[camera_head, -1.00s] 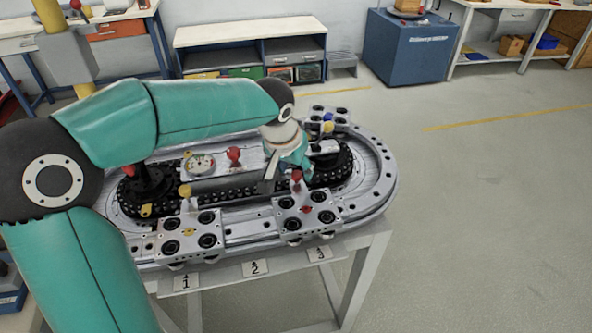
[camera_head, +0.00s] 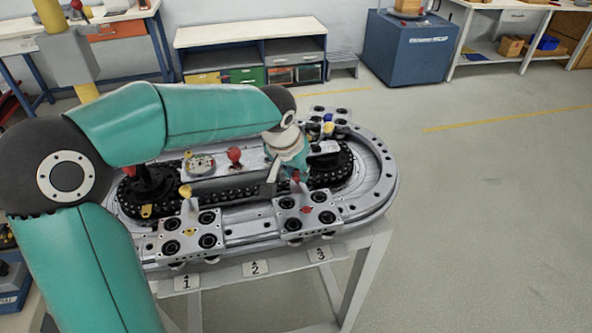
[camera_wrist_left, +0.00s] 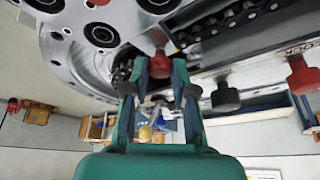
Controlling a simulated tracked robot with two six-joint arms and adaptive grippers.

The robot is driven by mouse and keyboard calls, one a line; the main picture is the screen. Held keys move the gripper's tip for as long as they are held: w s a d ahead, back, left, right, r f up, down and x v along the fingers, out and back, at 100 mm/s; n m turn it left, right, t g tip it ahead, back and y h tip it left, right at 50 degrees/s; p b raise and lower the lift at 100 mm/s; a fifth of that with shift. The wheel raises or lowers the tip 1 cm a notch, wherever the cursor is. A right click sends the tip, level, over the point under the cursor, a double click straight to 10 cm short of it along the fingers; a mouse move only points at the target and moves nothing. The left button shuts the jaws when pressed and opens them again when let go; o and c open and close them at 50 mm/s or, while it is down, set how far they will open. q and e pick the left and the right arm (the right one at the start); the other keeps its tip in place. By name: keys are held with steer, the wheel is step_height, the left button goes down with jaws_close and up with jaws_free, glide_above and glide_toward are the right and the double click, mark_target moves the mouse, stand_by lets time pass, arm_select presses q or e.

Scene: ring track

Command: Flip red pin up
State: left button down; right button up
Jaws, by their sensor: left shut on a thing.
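The red pin (camera_head: 296,177) stands at the back edge of the metal carriage (camera_head: 318,216) that has a red diamond mark, above sign 3. In the left wrist view its round red knob (camera_wrist_left: 159,65) sits between the two fingers. My left gripper (camera_head: 284,182) reaches over the ring track from the left and is shut on this knob; it also shows in the left wrist view (camera_wrist_left: 159,76). The pin's shaft and lower end are hidden, so its exact angle cannot be told. My right gripper is not in view.
A carriage with a yellow pin (camera_head: 185,191) stands above sign 1, and one with a blue mark (camera_head: 328,127) at the back. Floor to the right is clear.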

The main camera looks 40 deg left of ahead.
arm_select(q)
steer(key=shift+r, duration=0.1)
steer(key=shift+r+p, duration=0.45)
steer(key=shift+r, duration=0.45)
steer(key=c, duration=0.9)
jaws_free()
steer(key=shift+c, duration=0.2)
steer(key=v, duration=1.1)
steer(key=shift+r, duration=0.4)
steer(key=shift+s+d, duration=0.1)
